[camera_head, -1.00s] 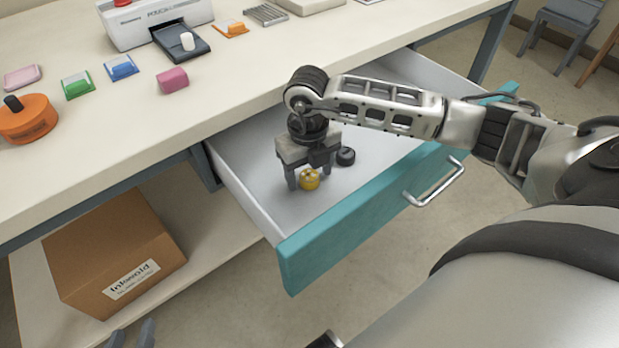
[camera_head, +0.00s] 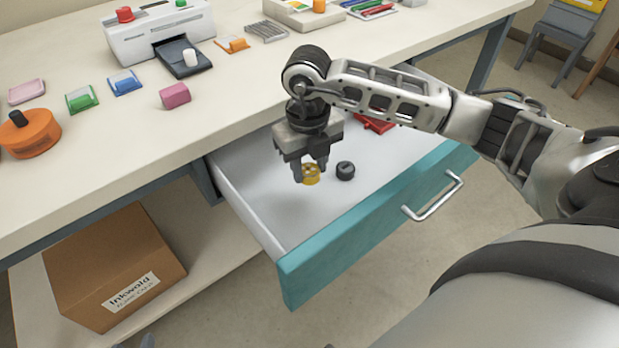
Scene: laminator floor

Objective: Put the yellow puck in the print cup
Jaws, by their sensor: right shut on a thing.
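The yellow puck (camera_head: 311,175) is between the fingertips of my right gripper (camera_head: 310,173), which is shut on it. The gripper points down over the open drawer (camera_head: 340,255). The puck appears to be a little above the drawer floor. A black puck (camera_head: 345,171) lies in the drawer just right of it, apart from the gripper. I cannot make out a print cup in this view. Only a small grey tip, perhaps of my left gripper (camera_head: 148,341), shows at the bottom edge; its jaws are hidden.
A red object (camera_head: 374,122) lies farther back in the drawer, partly behind my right arm. The drawer's teal front (camera_head: 375,225) has a metal handle. On the worktop (camera_head: 250,75) are a laminator (camera_head: 160,30), an orange round container (camera_head: 30,135) and a pink block (camera_head: 174,96). A cardboard box (camera_head: 115,265) stands below.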

